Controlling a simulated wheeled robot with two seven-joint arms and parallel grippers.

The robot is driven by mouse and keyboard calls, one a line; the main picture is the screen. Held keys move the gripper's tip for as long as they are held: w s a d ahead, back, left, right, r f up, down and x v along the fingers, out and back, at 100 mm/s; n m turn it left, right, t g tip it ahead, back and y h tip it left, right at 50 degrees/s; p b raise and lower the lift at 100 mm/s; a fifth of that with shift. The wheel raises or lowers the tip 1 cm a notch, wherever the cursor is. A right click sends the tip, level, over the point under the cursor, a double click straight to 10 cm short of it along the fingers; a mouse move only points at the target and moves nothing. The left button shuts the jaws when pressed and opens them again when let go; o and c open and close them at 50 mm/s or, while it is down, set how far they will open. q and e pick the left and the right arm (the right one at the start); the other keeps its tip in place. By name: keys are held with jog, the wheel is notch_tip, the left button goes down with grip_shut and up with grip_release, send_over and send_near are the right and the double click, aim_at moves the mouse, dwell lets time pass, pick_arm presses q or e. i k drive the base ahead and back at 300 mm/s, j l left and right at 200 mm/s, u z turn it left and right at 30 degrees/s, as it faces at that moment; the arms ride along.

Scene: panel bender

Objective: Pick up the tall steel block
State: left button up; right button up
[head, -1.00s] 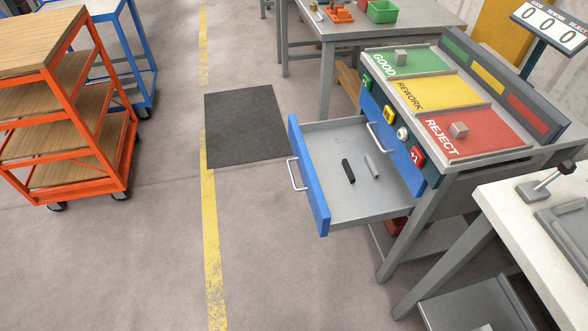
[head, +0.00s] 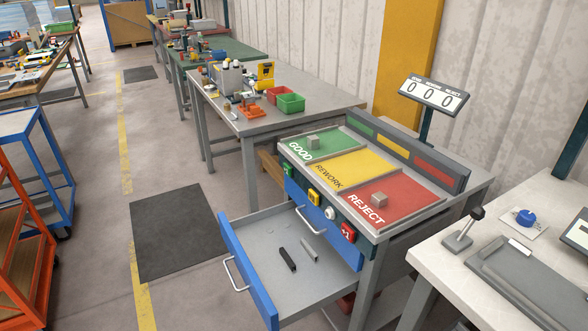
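A small grey block (head: 313,141) sits on the green GOOD area of the sorting station (head: 417,215) in the head view. A second small grey block (head: 379,199) sits on the red REJECT area. Both look metallic and squat; I cannot tell whether either is the tall steel block. Neither of my grippers is in view.
The station's blue-fronted drawer (head: 262,246) stands open, holding a black stick (head: 287,259) and a grey stick (head: 309,250). A white table (head: 434,254) stands at right. A workbench (head: 335,104) with a green bin (head: 291,103) is behind. Floor by the dark mat (head: 180,231) is clear.

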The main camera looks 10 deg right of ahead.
aim_at(312, 141)
jog(key=i+j, duration=0.2)
jog(key=i, duration=0.2)
jog(key=i+j, duration=0.2)
jog(key=i, duration=0.15)
jog(key=z, duration=1.75)
